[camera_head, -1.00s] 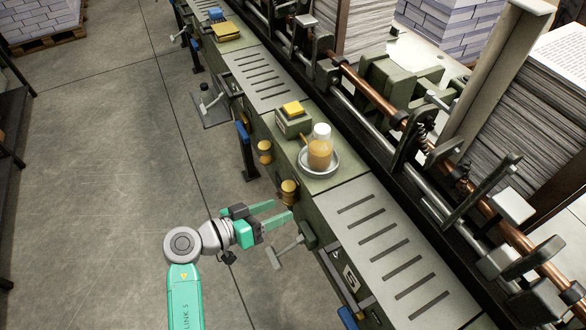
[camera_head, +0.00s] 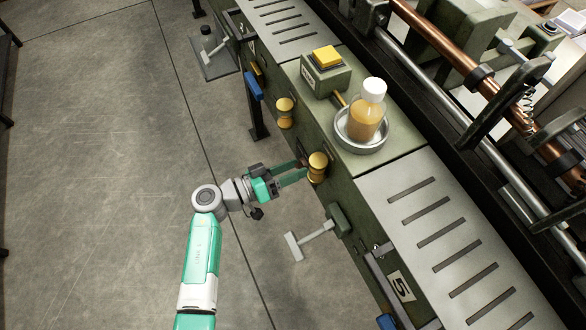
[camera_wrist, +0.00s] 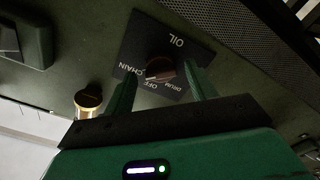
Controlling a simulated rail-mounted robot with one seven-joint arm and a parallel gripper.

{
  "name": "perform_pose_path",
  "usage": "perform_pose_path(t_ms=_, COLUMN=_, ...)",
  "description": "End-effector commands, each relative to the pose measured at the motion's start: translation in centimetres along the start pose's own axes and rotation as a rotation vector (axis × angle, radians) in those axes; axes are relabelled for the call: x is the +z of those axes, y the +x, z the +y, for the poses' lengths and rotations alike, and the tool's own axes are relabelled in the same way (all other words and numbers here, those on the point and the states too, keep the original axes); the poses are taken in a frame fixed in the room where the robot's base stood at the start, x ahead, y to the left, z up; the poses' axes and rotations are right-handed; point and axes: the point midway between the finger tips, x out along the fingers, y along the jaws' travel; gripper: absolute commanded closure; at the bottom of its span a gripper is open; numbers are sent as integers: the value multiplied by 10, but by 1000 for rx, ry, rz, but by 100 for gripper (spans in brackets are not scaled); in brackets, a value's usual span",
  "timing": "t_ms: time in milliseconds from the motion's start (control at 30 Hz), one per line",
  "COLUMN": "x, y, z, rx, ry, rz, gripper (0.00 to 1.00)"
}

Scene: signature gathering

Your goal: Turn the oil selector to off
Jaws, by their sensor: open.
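In the wrist view, the oil selector (camera_wrist: 160,68) is a small dark reddish-brown knob on a black plate (camera_wrist: 183,48) lettered OIL, with CHAIN, OFF and DRUM around the knob. I cannot tell clearly which label it points to. My gripper (camera_wrist: 160,76) is open, with one green finger on each side of the knob. Whether the fingers touch it is unclear. In the head view my gripper (camera_head: 301,171) is at the machine's side panel, next to a brass knob (camera_head: 318,160), and the selector is hidden or too small to make out.
A second brass knob (camera_head: 286,112) sits farther along the panel. A T-shaped lever (camera_head: 312,240) sticks out below my gripper. A bottle (camera_head: 367,112) stands in a round dish (camera_head: 352,143) on the ledge, near a box with a yellow button (camera_head: 327,57). The floor at left is clear.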

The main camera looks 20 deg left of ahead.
Motion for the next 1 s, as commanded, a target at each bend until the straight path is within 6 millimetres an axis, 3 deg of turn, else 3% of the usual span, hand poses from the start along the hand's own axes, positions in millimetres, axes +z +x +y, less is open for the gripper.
perform_pose_path(t_ms=300, x=-1, y=4, z=0, rx=-2, ry=1, rz=1, gripper=46)
perform_pose_path(t_ms=500, x=-1, y=4, z=0, rx=-1, ry=1, rz=0, gripper=85)
perform_pose_path(t_ms=533, x=-1, y=4, z=0, rx=-1, ry=1, rz=0, gripper=88)
perform_pose_path(t_ms=767, x=0, y=4, z=0, rx=0, ry=-18, rz=1, gripper=88)
perform_pose_path(t_ms=1000, x=1, y=5, z=-1, rx=0, ry=-142, rz=1, gripper=88)
